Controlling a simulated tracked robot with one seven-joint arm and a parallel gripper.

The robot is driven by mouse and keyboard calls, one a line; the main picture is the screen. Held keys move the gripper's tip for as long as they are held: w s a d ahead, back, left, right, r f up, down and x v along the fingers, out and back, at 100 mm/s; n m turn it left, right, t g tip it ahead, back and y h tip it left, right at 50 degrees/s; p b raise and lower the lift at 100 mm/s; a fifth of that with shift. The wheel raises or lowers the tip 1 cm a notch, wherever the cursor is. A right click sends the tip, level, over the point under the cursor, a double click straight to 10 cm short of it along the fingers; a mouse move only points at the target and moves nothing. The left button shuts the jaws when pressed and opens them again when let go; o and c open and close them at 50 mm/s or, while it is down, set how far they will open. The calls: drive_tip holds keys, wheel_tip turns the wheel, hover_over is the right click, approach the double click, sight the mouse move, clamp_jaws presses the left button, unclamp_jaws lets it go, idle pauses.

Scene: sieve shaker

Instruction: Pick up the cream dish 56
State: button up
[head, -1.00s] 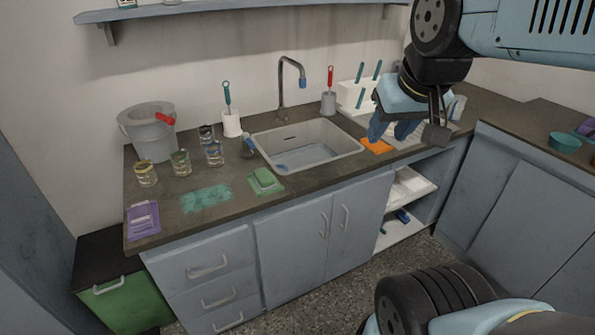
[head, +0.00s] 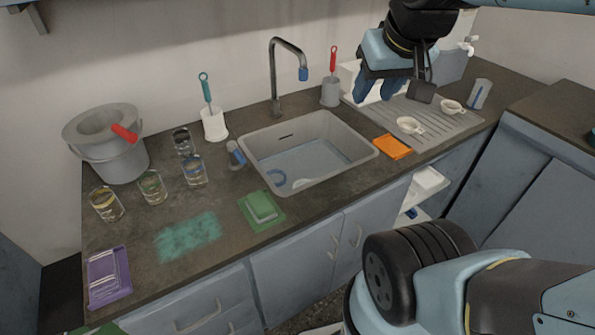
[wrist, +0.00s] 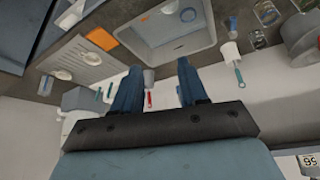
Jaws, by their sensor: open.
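Two cream dishes with small handles stand on the ribbed grey drainboard (head: 440,128) right of the sink. The nearer dish (head: 410,125) is left of the farther dish (head: 452,107). Both also show in the wrist view, one here (wrist: 88,58) and one here (wrist: 62,74). A whitish object (head: 301,183) lies in the sink, partly hidden by its front wall. I cannot read a number 56 on any dish. My gripper (head: 375,90) is open and empty, above the back left of the drainboard and apart from both dishes. Its blue fingers also show in the wrist view (wrist: 160,68).
An orange cloth (head: 393,147) lies between sink (head: 262,170) and drainboard. The faucet (head: 275,75) and a grey holder with a red-handled brush (head: 331,90) stand behind. A cup (head: 479,93) stands at the right. Glasses, a bucket (head: 105,145) and cloths occupy the left counter.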

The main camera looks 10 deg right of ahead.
drive_tip(key=shift+w, duration=0.25)
drive_tip(key=o, duration=0.3)
drive_tip(key=shift+w, duration=0.35)
drive_tip(key=shift+o, duration=0.7)
drive_tip(key=w+f+m+g, duration=0.1)
drive_tip(key=w+f+m, duration=0.3)
drive_tip(key=w, duration=0.6)
drive_tip(key=shift+w+f+g+y, duration=0.15)
drive_tip(key=shift+f+g+y, duration=0.15)
drive_tip(key=shift+f, duration=0.15)
drive_tip(key=w+f+m+g, duration=0.3)
drive_tip(key=w+f+m, duration=0.4)
drive_tip(key=w+f, duration=0.85)
drive_tip(key=f+m, duration=0.1)
drive_tip(key=f, duration=0.7)
drive_tip(key=w+f+m, duration=0.1)
drive_tip(key=f, duration=0.6)
drive_tip(key=f+m+g, duration=0.1)
drive_tip(key=f, duration=0.7)
drive_tip(key=shift+w+d+f, duration=0.3)
drive_tip(key=shift+d+f, duration=0.05)
drive_tip(key=shift+d, duration=0.05)
drive_tip(key=shift+a+f, duration=0.15)
drive_tip(key=shift+f, duration=1.2)
drive_tip(key=shift+a+f, duration=0.15)
drive_tip(key=shift+f, duration=1.15)
